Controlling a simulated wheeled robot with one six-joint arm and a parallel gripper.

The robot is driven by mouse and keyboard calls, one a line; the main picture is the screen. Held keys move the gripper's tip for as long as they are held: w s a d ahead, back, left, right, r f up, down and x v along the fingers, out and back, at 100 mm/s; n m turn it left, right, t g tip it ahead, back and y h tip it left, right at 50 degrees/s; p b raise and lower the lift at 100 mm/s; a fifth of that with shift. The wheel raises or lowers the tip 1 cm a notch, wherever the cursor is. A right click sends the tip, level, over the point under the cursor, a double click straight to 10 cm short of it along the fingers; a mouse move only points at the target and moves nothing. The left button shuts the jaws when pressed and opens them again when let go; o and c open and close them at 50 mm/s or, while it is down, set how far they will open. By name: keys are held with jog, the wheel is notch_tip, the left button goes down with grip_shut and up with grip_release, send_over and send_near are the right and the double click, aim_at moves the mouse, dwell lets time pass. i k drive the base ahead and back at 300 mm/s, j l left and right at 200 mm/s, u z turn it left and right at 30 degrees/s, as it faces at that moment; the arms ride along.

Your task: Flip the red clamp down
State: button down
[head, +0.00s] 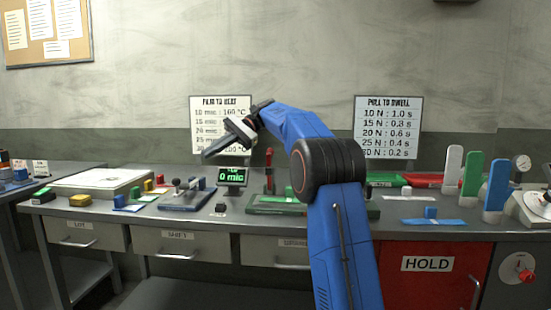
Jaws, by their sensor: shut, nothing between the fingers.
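A small upright red piece (269,171), which looks like the red clamp, stands on the bench left of my blue arm. It rises behind or from a long green base (270,208); I cannot tell exactly how they join. My arm hides part of the green base. My gripper (207,154) is in the air above and left of the red piece, pointing left and slightly down. Its fingers are together with nothing between them, and it is apart from everything on the bench.
A small display reading "0 mic" (233,176) stands left of the red piece. A blue fixture (187,200) and small blocks lie further left. Tall white, green and blue uprights (472,175) stand at right. Wall charts (388,127) hang behind.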

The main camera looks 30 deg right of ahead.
aim_at(270, 153)
jog(key=l, duration=0.65)
jog(key=i+l, duration=0.1)
jog(key=l, duration=0.55)
